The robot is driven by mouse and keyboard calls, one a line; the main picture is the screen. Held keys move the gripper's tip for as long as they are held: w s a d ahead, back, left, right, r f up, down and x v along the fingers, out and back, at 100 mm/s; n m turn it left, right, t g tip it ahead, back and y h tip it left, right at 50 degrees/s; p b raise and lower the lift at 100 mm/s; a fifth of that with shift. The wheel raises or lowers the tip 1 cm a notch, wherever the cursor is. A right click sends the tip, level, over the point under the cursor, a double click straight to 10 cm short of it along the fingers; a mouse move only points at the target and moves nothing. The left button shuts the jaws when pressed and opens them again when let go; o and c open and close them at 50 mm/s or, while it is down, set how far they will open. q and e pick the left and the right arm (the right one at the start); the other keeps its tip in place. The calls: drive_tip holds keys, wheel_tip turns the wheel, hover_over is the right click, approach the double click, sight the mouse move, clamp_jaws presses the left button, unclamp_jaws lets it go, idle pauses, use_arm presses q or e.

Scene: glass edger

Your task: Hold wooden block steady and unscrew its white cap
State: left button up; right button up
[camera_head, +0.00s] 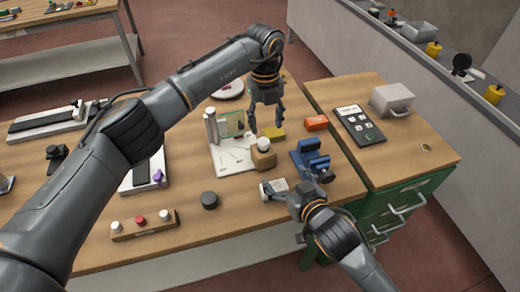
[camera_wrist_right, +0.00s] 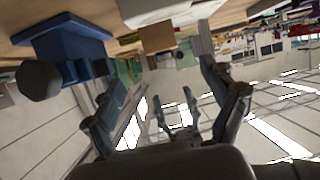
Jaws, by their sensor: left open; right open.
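The wooden block (camera_head: 263,160) stands on the table in the middle of the head view. Its round white cap (camera_head: 264,144) sits on top. The right wrist view is upside down and shows the block (camera_wrist_right: 157,38) near its top. My left gripper (camera_head: 266,124) is open and points down above and behind the block, apart from it. It also shows in the right wrist view (camera_wrist_right: 177,98). My right gripper (camera_head: 283,191) is open, in front of the block near the table's front edge. Its fingers (camera_wrist_right: 172,78) are spread with nothing held between them.
A small white box (camera_head: 274,188) lies at the right gripper. A blue vise (camera_head: 311,158) stands right of the block. A yellow object (camera_head: 273,133) and a white board (camera_head: 232,158) are close by. A black puck (camera_head: 209,200) lies front left, with bare tabletop around it.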

sight(268, 158)
use_arm(q)
drive_tip(key=shift+a+r, duration=0.25)
drive_tip(key=shift+a, duration=0.1)
use_arm(e)
drive_tip(key=shift+w+a, duration=0.15)
drive_tip(key=shift+w, duration=0.2)
drive_tip(key=x, duration=1.2)
drive_tip(key=shift+w+a+f, duration=0.2)
drive_tip(key=shift+w+f, duration=0.05)
drive_tip(key=shift+w, duration=0.05)
drive_tip(key=shift+c, duration=0.2)
